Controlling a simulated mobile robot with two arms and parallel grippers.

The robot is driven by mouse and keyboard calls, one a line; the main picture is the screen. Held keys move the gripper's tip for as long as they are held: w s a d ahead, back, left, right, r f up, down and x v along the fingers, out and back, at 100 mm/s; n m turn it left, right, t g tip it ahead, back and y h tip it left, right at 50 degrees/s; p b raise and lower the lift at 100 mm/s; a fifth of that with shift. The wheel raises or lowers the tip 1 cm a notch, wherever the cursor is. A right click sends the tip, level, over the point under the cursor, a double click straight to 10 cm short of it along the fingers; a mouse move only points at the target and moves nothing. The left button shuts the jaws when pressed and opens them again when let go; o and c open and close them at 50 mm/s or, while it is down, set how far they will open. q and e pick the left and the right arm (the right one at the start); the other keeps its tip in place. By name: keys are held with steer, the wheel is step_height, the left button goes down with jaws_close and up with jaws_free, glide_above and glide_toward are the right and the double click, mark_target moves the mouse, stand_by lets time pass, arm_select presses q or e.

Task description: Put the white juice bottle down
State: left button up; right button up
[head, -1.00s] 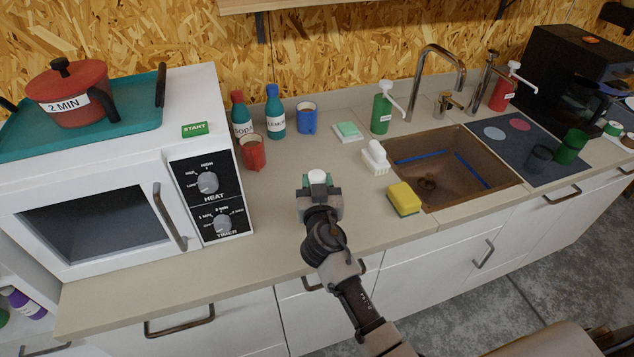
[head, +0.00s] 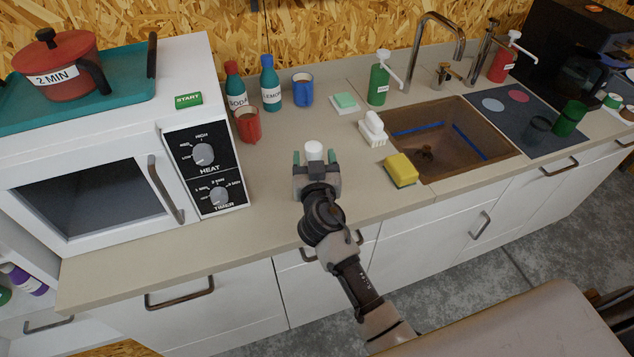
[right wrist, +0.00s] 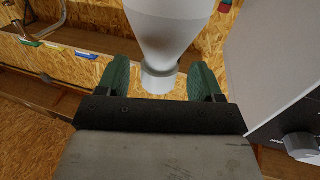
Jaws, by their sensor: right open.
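The white juice bottle (head: 314,150) is over the counter between the microwave and the sink. In the head view only its white top shows, and my right gripper (head: 314,158) hides the rest. In the right wrist view the bottle (right wrist: 170,30) shows as a pale body narrowing to a neck. The green fingers of my right gripper (right wrist: 160,66) are spread on either side of the neck, with gaps visible. The bottle's base is out of sight, so its contact with the counter cannot be seen. My left gripper is not in view.
A red mug (head: 247,126), soda bottle (head: 236,88), lemon bottle (head: 271,90) and blue mug (head: 303,92) stand behind. The microwave (head: 90,190) is left; a white brush (head: 373,128), yellow sponge (head: 400,170) and sink (head: 450,135) are right. Counter beside the gripper is clear.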

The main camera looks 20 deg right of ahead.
steer(key=b+v, duration=0.2)
steer(key=v, duration=0.8)
steer(key=shift+b, duration=0.4)
